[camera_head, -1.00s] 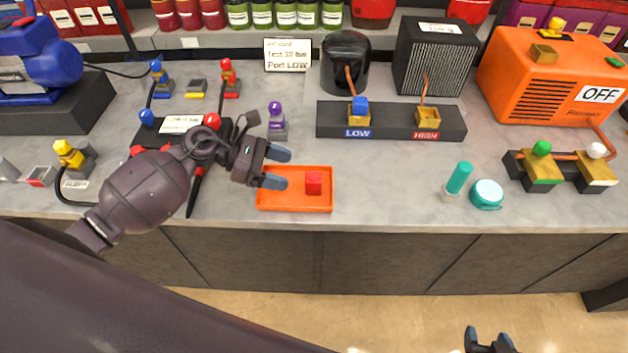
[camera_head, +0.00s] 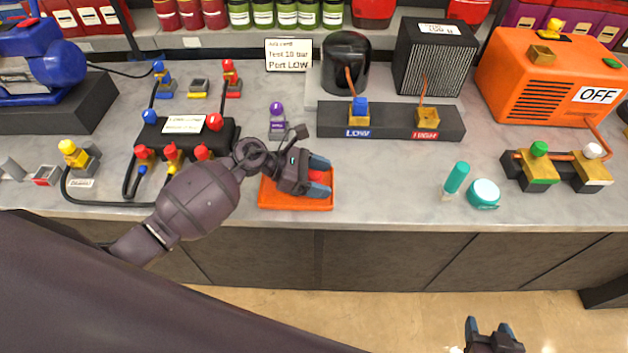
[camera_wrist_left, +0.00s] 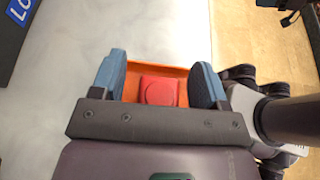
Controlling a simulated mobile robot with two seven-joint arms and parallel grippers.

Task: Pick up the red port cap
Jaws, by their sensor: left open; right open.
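The red port cap (camera_head: 316,176) sits in the orange tray (camera_head: 295,204) near the front of the counter. My left gripper (camera_head: 320,175) is open, with its blue-tipped fingers over the tray on either side of the cap. In the left wrist view the red cap (camera_wrist_left: 159,91) shows between the two fingers, with a gap on each side. The gripper partly hides the cap and tray in the head view. My right gripper (camera_head: 492,332) is open and empty at the bottom edge, in front of the counter.
A black block (camera_head: 390,121) with the LOW and HIGH ports stands behind the tray. A teal cylinder (camera_head: 456,178) and a teal round item (camera_head: 485,193) stand to the right. A black manifold with hoses (camera_head: 184,140) is on the left.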

